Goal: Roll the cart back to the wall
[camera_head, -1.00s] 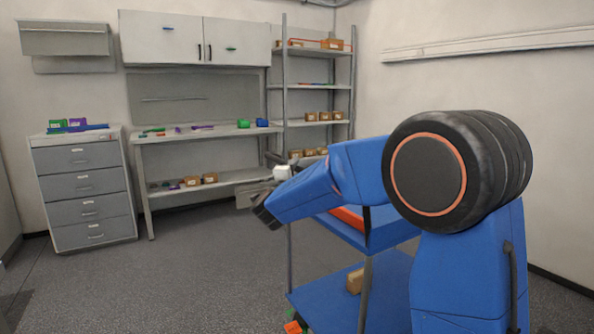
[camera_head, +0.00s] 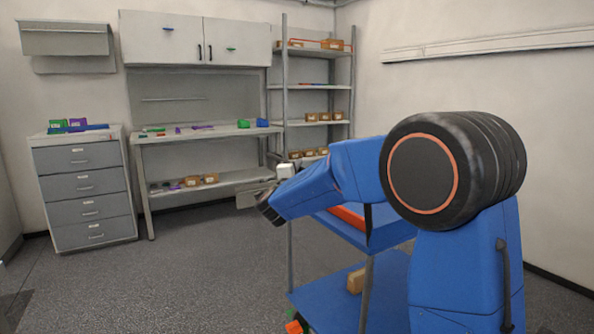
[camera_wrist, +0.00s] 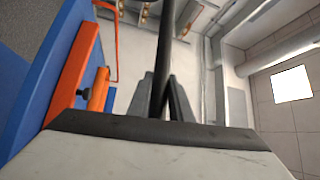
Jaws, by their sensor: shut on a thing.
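The cart (camera_head: 335,300) is blue with two decks and grey posts. It stands in the lower middle of the head view, partly hidden behind my arm. An orange item lies on its upper deck and a tan box (camera_head: 356,281) on its lower deck. In the wrist view, the cart's blue side (camera_wrist: 50,75) shows at left, with orange parts beside it. My gripper (camera_wrist: 161,88) is shut around a dark upright bar (camera_wrist: 164,45), which looks like the cart's handle. In the head view the fingertips are hard to make out. The pale wall (camera_head: 470,85) stands behind and right of the cart.
A grey drawer cabinet (camera_head: 85,190) stands at left. A workbench (camera_head: 200,135) with small coloured items and a metal shelf rack (camera_head: 318,88) with boxes line the back wall. The grey floor (camera_head: 190,270) left of the cart is clear.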

